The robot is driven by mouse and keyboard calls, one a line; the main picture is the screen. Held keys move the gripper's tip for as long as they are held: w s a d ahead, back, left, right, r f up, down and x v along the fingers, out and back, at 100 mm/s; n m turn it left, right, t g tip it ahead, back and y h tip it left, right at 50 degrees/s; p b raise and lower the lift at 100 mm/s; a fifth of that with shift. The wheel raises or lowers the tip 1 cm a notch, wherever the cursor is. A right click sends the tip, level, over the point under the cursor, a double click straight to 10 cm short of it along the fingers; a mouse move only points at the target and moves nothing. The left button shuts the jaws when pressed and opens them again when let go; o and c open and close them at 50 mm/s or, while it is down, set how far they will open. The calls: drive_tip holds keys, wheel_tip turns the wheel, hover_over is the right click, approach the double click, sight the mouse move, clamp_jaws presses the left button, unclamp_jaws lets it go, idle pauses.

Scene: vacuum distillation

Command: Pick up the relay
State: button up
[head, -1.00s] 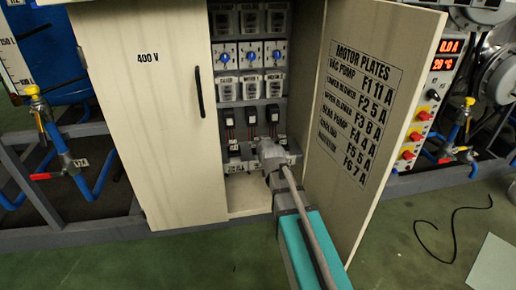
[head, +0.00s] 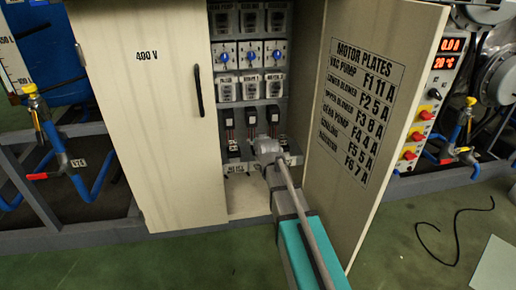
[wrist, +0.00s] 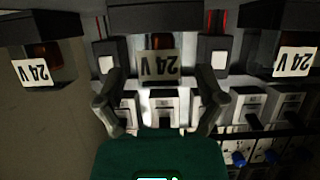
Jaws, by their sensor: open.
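Several black relays sit in a row inside the open cabinet. In the wrist view three dark blocks with upside-down "24 V" labels show: a middle relay (wrist: 158,66), a left one (wrist: 35,65) and a right one (wrist: 293,62). My gripper (wrist: 160,78) is open, its two fingers spread on either side of the middle label. I cannot tell whether the fingers touch that relay.
The right cabinet door (head: 365,120) stands open close beside my arm, carrying a motor plates list. The left door (head: 140,120) is closed. A black cable (head: 455,235) lies on the green floor at right.

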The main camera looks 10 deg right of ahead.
drive_tip(key=shift+w+f, duration=0.15)
drive_tip(key=shift+w, duration=0.1)
idle(0.4)
clamp_jaws()
drive_tip(key=shift+r, duration=0.25)
wheel_tip(320, 180, up, 2)
drive_tip(key=p, duration=0.2)
drive_tip(key=shift+r+p, duration=0.1)
drive_tip(key=shift+p, duration=0.25)
drive_tip(key=s+r+p, duration=1)
drive_tip(key=s, duration=0.4)
drive_tip(key=shift+r, duration=0.2)
